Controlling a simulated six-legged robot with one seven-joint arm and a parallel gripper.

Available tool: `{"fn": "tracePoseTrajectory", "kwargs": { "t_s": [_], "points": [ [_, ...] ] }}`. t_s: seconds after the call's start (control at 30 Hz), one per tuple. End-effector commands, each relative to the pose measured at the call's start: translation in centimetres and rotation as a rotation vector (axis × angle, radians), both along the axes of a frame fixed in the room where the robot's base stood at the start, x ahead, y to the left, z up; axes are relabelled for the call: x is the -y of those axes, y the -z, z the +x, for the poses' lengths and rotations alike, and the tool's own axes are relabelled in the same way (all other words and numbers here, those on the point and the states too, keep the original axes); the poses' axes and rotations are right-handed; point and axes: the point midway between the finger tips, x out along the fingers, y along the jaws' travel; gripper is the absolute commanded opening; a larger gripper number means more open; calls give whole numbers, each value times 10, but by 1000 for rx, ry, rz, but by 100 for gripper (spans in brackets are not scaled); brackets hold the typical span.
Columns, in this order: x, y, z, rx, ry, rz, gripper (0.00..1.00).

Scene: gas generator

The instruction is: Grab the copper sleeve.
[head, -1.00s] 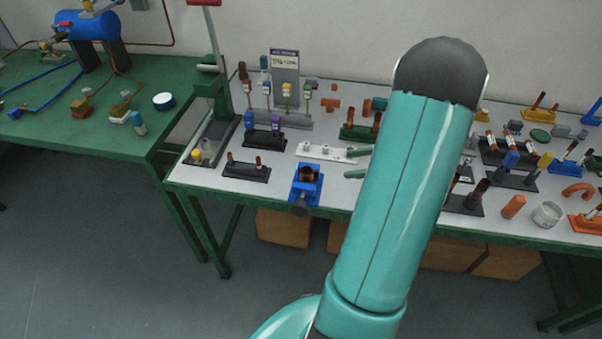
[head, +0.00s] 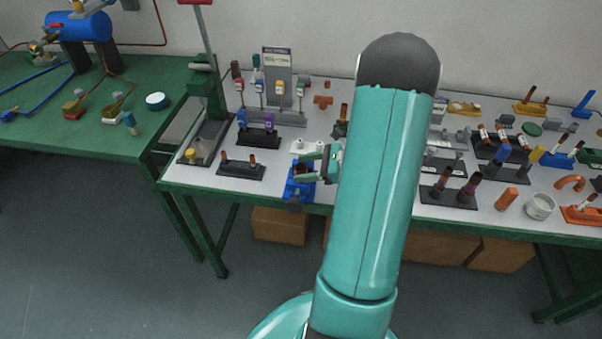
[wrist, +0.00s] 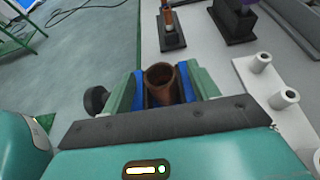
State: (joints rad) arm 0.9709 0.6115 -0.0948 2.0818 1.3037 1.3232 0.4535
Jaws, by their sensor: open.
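The copper sleeve (wrist: 159,78) is a short brown open-topped tube standing upright in a blue vise (wrist: 184,84). In the head view the blue vise (head: 299,188) sits at the front edge of the white table, left of my arm. My gripper (head: 301,167) is over the vise there, coming from the right. In the wrist view my gripper's green fingers (wrist: 161,74) are open, one on each side of the sleeve. I see no clear contact with the sleeve. The sleeve's lower part is hidden behind the gripper body.
A dark holder with short copper pieces (head: 241,170) stands left of the vise. A white block with pegs (wrist: 264,82) lies to the right in the wrist view. The vise's dark handle knob (wrist: 96,99) sticks out left. My arm hides the table's middle.

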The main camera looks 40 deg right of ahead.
Motion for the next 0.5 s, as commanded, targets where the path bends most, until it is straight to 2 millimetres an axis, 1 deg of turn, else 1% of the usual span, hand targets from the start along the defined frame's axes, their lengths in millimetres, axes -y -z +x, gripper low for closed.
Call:
{"fn": "tracePoseTrajectory", "kwargs": {
  "t_s": [0.17,0.3,0.37,0.4,0.5],
  "points": [
    [0,0,0,0,0,0,60],
    [0,0,0,0,0,0,32],
    [0,0,0,0,0,0,21],
    [0,0,0,0,0,0,13],
    [0,0,0,0,0,0,11]
  ]
}}
